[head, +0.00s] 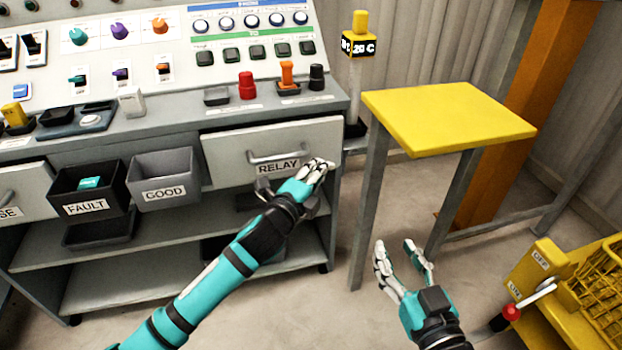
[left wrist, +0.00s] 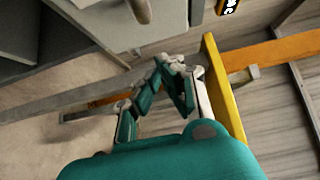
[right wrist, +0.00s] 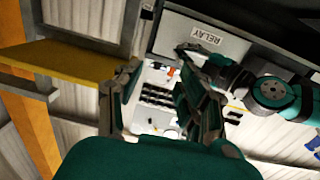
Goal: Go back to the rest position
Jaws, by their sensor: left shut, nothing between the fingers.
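My left gripper (head: 322,168) is shut and empty. It is in front of the lower right part of the drawer marked RELAY (head: 226,160), to the right of the drawer's handle (head: 280,155). Its fingers also meet in the left wrist view (left wrist: 165,62). I cannot tell whether it touches the drawer front. My right gripper (head: 402,250) is open and empty, in the air in front of the yellow-topped table. Its fingers stand apart in the right wrist view (right wrist: 155,75).
A yellow-topped table (head: 450,115) stands right of the console (head: 160,118). A FAULT bin (head: 87,208) holding a teal item and a GOOD bin (head: 165,193) are left of the drawer. A yellow unit with a red-knobbed lever (head: 512,312) is at lower right. Floor shows between table and console.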

